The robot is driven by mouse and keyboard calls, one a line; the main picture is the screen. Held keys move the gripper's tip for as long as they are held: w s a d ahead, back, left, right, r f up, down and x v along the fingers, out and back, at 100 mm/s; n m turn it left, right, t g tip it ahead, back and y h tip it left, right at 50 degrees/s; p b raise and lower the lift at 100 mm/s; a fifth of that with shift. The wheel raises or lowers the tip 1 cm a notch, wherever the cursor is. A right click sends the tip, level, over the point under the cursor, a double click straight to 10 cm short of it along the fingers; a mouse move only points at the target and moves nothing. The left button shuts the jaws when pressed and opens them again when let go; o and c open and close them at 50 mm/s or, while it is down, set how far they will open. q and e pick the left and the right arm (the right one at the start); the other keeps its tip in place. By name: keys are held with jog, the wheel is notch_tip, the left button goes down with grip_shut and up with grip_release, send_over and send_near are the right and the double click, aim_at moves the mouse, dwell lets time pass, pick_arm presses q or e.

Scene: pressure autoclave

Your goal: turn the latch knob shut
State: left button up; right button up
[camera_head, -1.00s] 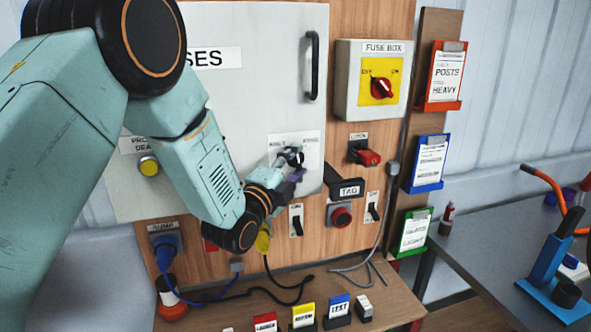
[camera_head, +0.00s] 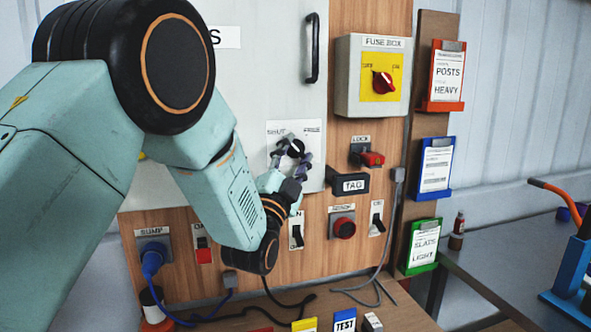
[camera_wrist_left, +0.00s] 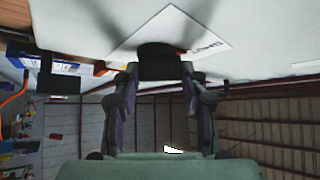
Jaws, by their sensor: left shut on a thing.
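The latch knob (camera_head: 297,147) is a dark knob on a white label plate (camera_head: 282,128) low on the right side of the pale cabinet door (camera_head: 270,75). The plate has a word at each upper corner, the left one looking like SHUT. My left gripper (camera_head: 291,155) reaches up from below and its fingers are shut on the knob, partly hiding it. In the left wrist view the knob (camera_wrist_left: 160,64) is a dark block between the two fingertips (camera_wrist_left: 160,76), against the white plate (camera_wrist_left: 185,38). The knob's pointing direction is hard to tell. My right gripper is out of view.
Cables lie on the lower shelf.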

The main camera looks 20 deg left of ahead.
pick_arm(q)
jog(key=shift+a+f+n+y+b, duration=0.1)
jog(key=shift+f+n+y+b, duration=0.25)
jog(key=shift+n+b, duration=0.2)
jog(key=shift+r, duration=0.1)
jog(key=o, duration=1.1)
jog(key=shift+a, duration=0.1)
jog(key=shift+o, duration=0.2)
jog(key=shift+r, duration=0.1)
jog(key=v, duration=1.2)
jog(key=shift+f, duration=0.25)
